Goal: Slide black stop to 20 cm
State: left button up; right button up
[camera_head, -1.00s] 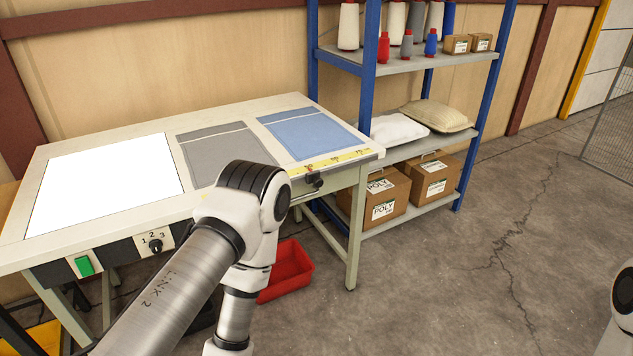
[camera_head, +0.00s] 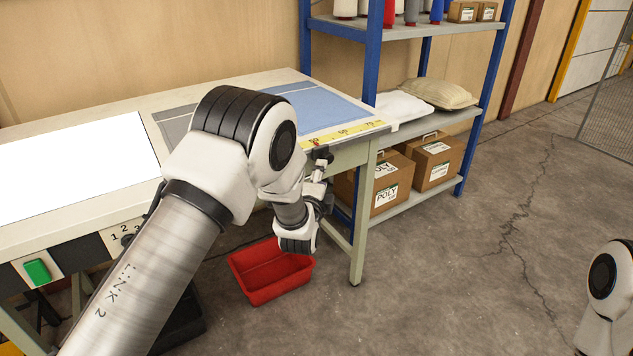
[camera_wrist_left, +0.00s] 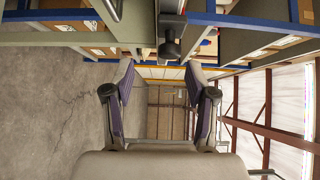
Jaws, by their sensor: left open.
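The black stop (camera_head: 319,154) sits at the front edge of the table by the yellow scale (camera_head: 345,132). A red mark by it is near the 50 on the scale. My left gripper is mostly hidden behind my own arm in the head view, close to the stop. In the left wrist view my left gripper (camera_wrist_left: 160,70) is open, with its two fingers spread wide. The black stop's knob (camera_wrist_left: 171,47) shows ahead, roughly between the fingertips; no contact is visible. My right gripper is not in view.
The work table (camera_head: 240,85) carries a white panel (camera_head: 75,165) and a blue fabric piece (camera_head: 318,106). A red bin (camera_head: 270,270) lies on the floor below. A blue-framed shelf (camera_head: 410,205) with boxes stands behind right.

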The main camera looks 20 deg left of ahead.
aim_at(328, 160)
pick_arm(q)
jog(key=w, duration=0.4)
jog(key=w+r, duration=0.1)
jog(key=w, duration=0.1)
jog(key=shift+w+a, duration=0.15)
jog(key=shift+w, duration=0.05)
jog(key=shift+w+r, duration=0.1)
jog(key=shift+w, duration=0.4)
grip_shut()
